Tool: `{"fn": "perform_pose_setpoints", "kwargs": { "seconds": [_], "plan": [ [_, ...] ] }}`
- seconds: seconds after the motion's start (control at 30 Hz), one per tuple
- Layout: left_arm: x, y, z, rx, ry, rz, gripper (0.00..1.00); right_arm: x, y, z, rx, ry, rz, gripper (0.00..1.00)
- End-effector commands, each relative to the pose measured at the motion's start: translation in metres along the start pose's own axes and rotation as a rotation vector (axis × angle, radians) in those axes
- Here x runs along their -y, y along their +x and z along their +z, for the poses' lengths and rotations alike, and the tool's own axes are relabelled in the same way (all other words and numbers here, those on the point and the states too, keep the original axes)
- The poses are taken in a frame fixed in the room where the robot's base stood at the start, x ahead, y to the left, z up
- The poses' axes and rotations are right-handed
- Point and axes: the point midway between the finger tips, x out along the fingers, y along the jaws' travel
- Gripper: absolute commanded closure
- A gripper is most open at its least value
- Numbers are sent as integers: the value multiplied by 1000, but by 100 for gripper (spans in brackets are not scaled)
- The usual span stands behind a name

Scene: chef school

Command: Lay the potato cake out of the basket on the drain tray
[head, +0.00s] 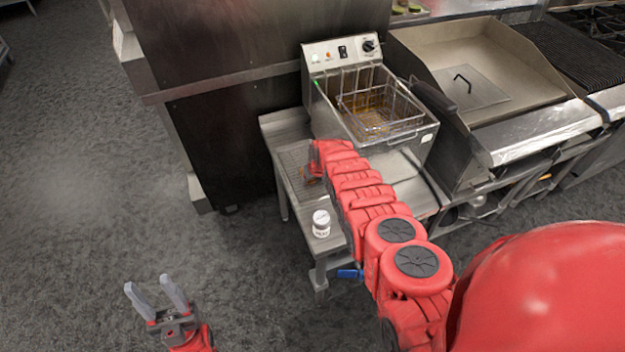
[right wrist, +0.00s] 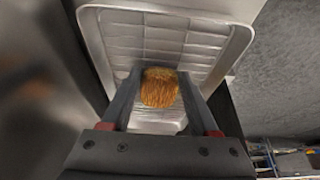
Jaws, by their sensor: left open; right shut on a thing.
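The potato cake (right wrist: 160,89) is golden-orange and shredded. It is between the fingertips of my right gripper (right wrist: 158,84), which is shut on it. In the right wrist view the pale metal drain tray (right wrist: 206,14) lies beneath the cake; I cannot tell whether the cake touches it. In the head view the drain tray (head: 292,158) is beside the fryer, with my right arm partly over it. The wire basket (head: 405,124) sits in the fryer. My left gripper (head: 155,287) is open and empty over the floor at lower left.
A white jar (head: 321,224) stands on the table's front part, near my right arm. A griddle (head: 470,80) is on the right. The floor at left is clear.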

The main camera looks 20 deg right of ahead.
Motion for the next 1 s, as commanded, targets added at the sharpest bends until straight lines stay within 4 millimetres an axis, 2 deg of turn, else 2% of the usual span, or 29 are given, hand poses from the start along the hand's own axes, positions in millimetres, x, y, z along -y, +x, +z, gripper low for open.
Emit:
{"fn": "perform_pose_setpoints", "kwargs": {
  "seconds": [0.03,0.2,0.43,0.53,0.67,0.83,0.87,1.0],
  "plan": [
    [0,-2,0,0,0,0,50,0,1,0,0,0,0,36],
    [0,-1,0,0,0,0,50,0,1,1,1,0,0,9],
    [0,0,0,0,0,0,50,0,1,1,3,0,-1,9],
    [0,6,-1,0,0,0,50,0,-6,-1,3,0,-1,9],
    [1,26,-4,0,0,0,50,0,-20,-3,6,0,-2,9],
    [3,60,-10,0,0,0,50,0,-45,-3,7,1,-1,9],
    [2,51,-9,-1,0,0,50,0,-39,-2,2,1,-1,9],
    [3,52,-9,0,0,0,50,1,-48,-3,2,3,-4,9]
  ]
}}
